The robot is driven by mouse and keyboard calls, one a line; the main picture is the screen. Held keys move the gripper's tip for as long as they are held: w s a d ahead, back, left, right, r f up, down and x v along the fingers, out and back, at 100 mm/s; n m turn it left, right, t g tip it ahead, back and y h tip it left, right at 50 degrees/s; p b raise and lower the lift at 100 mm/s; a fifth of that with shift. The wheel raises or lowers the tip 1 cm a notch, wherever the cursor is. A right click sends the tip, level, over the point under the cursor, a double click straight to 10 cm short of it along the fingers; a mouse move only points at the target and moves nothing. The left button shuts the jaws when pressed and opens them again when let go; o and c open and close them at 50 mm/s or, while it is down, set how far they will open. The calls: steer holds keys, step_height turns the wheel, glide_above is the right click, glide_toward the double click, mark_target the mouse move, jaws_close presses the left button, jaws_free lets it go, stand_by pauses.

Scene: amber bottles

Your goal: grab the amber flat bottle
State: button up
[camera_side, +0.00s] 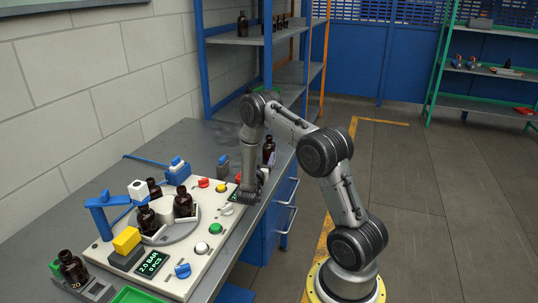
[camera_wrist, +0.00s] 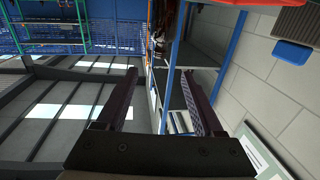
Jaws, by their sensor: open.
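Several dark amber bottles with black caps show in the side view. Three bottles stand on the round grey plate (camera_side: 178,232) of the white machine: a front one (camera_side: 147,219), a right one (camera_side: 184,204) and a back one (camera_side: 154,188). Another bottle (camera_side: 72,268) is in a grey holder at the lower left. One more bottle (camera_side: 268,152) stands behind my wrist, partly hidden. I cannot tell which is the flat one. My gripper (camera_wrist: 160,78) is open and nothing is between its fingers in the wrist view. In the side view its fingers are hard to make out.
The white machine panel (camera_side: 215,239) carries buttons, a yellow block (camera_side: 127,240) and a blue post (camera_side: 100,219). A blue-framed shelf (camera_side: 257,35) with bottles stands behind. The grey bench top (camera_side: 60,222) is bare along the wall.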

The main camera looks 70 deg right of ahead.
mark_target(269, 144)
steer(key=d, duration=0.4)
steer(key=w+d, duration=0.1)
steer(key=d, duration=0.4)
steer(key=w+d+f, duration=0.1)
steer(key=d, duration=0.3)
steer(key=shift+w+d+f, duration=0.1)
steer(key=shift+w+d, duration=0.1)
steer(key=shift+d, duration=0.15)
steer(key=c, duration=1)
jaws_close()
steer(key=shift+a+f, duration=0.1)
steer(key=shift+f, duration=0.1)
